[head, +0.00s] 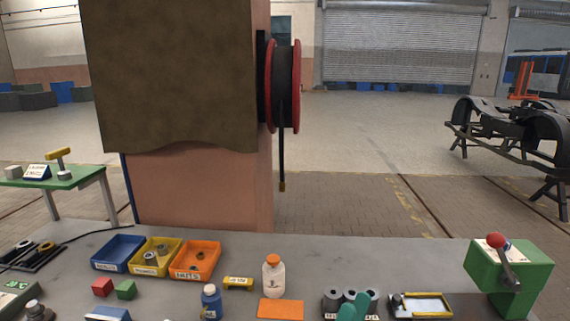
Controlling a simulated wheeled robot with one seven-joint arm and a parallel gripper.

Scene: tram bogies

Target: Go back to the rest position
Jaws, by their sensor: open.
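My gripper and arm are not seen in the head view, so where the gripper stands relative to the workbench is hidden. The grey workbench (240,250) fills the lower part of the view. A teal object (352,309) shows at the bottom edge in front of grey cylinders; it is cut off and I cannot tell what it is.
Blue (104,265), yellow (140,271) and orange bins (182,274) stand on the left. A white bottle (273,279), a blue bottle (211,303) and grey cylinders (333,301) stand nearer. A green lever device (533,272) is at right; a pillar (200,190) rises behind.

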